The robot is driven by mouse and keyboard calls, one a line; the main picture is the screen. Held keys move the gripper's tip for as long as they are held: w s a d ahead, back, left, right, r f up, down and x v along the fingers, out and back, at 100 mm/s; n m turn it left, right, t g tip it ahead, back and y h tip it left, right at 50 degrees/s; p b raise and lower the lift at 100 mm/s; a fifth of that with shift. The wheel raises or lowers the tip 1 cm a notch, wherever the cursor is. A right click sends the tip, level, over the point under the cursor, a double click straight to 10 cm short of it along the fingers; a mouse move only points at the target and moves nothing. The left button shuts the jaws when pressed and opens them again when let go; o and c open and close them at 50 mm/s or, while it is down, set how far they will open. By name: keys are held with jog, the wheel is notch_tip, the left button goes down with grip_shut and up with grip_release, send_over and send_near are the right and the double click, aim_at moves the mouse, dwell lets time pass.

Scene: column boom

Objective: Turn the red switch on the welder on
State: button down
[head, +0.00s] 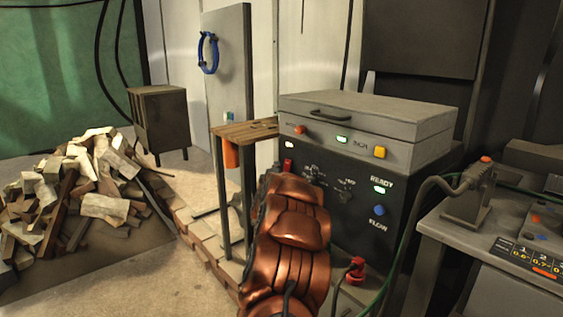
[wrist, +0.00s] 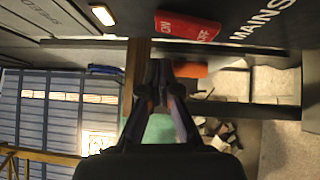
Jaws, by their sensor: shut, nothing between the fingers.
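The welder (head: 345,215) is a dark cabinet with labels, a lit green READY lamp and a blue FLOW button on its front. Its red switch (head: 288,165) is small, at the panel's upper left, just above my copper arm. In the wrist view the red switch (wrist: 188,27) shows large, marked ON and OFF, beside the word MAINS. I cannot tell which way it is set. My gripper (wrist: 160,68) is shut and empty, its fingertips a little below the switch in the picture, seemingly apart from it. In the head view my arm hides the gripper.
A grey lidded unit (head: 365,115) sits on the welder. A wooden-topped stand (head: 245,129) with an orange item (head: 231,153) is close on the left. A bench (head: 470,250) with a torch stands right. A wood pile (head: 80,190) lies far left; floor before it is clear.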

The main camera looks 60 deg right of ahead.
jog(key=r+p+v, duration=0.1)
jog(key=r+v, duration=0.1)
jog(key=v, duration=0.8)
jog(key=shift+a+p, duration=0.25)
jog(key=shift+p, duration=0.1)
jog(key=shift+w+r, duration=0.1)
jog(key=shift+w, duration=0.05)
